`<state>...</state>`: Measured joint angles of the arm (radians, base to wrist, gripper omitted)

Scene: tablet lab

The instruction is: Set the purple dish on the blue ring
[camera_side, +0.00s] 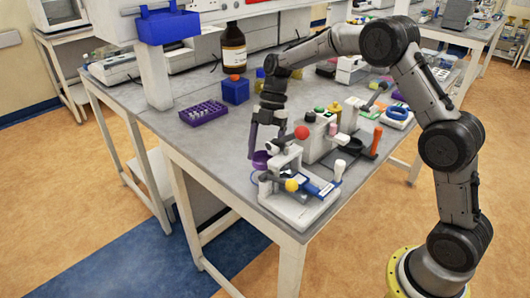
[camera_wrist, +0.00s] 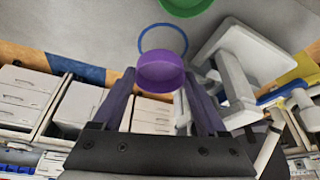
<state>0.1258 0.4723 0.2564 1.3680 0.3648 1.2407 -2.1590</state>
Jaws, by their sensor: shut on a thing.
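The purple dish (camera_wrist: 160,72) is between my gripper's fingertips (camera_wrist: 160,82) in the wrist view, and my gripper is shut on it. In the side view the purple dish (camera_side: 260,161) hangs at the ends of my gripper's fingers (camera_side: 264,150), near the table's front edge. The blue ring (camera_wrist: 186,40) is a thin outline on the grey table in the wrist view, just above the dish in the picture. The dish covers the ring's lower part there.
A white device (camera_side: 300,205) with a red ball and a yellow ball stands close beside my gripper. A green dish (camera_wrist: 187,5) shows at the wrist view's top edge. A purple tube rack (camera_side: 203,113) and a blue box (camera_side: 235,91) stand farther back. Bare table lies left of my gripper.

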